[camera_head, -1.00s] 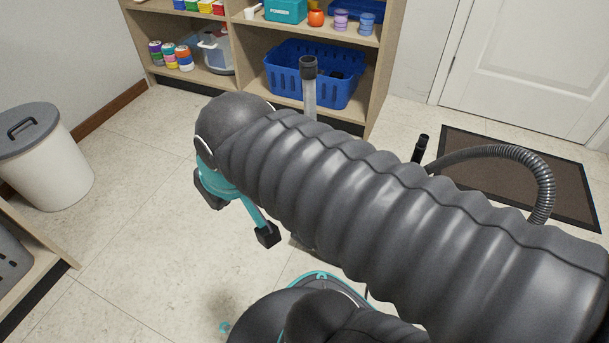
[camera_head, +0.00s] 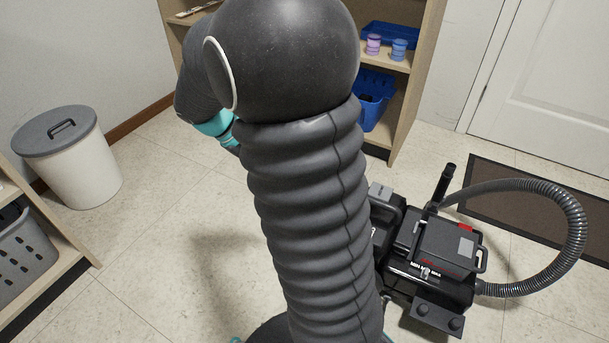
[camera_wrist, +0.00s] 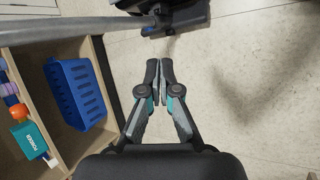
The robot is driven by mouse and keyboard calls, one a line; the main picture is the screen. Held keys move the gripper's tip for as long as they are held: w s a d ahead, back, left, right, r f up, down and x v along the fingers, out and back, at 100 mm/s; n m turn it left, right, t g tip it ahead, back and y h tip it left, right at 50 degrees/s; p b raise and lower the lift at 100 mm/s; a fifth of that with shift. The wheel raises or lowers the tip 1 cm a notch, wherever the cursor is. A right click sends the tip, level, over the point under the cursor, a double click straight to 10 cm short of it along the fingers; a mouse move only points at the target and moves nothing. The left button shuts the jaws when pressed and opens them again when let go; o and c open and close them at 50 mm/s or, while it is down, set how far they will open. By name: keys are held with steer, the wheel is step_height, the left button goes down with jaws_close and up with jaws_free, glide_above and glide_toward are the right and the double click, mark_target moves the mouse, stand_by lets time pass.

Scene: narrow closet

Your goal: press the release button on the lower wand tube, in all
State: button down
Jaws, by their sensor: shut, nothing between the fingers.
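A grey wand tube (camera_wrist: 70,29) runs across the top left of the wrist view. Its right end meets a dark part with small blue bits (camera_wrist: 150,30), cut off by the top edge. I cannot make out a release button. My gripper (camera_wrist: 158,68) is shut and empty, its tips below and apart from that dark part in the picture. In the head view my arm hides the wand and the fingertips. The black vacuum cleaner (camera_head: 440,250) stands on the floor right of my arm, with a ribbed grey hose (camera_head: 575,220).
A wooden shelf unit (camera_head: 437,40) with a blue basket (camera_head: 369,99) stands at the back; the basket also shows in the wrist view (camera_wrist: 75,92). A white bin (camera_head: 85,175) stands at the left. A dark mat (camera_head: 520,205) lies by the door.

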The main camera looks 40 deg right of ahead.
steer(key=w+d+f+n+g+h, duration=0.1)
steer(key=w+d+f+h, duration=0.2)
steer(key=f, duration=0.6)
steer(key=w+d+f+n+g+h, duration=0.1)
steer(key=w+d+f+n+h, duration=0.1)
steer(key=d+f, duration=0.4)
steer(key=w+d+f+n+g+h, duration=0.1)
steer(key=w+d+f+h, duration=0.3)
steer(key=f, duration=0.7)
steer(key=shift+w+d+f+n+g, duration=0.3)
steer(key=shift+w+d+n, duration=0.15)
steer(key=shift+w, duration=0.55)
steer(key=s+d+p, duration=0.3)
steer(key=s+p, duration=0.2)
steer(key=s, duration=0.3)
steer(key=shift+d+r, duration=0.2)
steer(key=shift+s, duration=0.2)
steer(key=shift+s+d, duration=0.15)
steer(key=shift+s, duration=0.1)
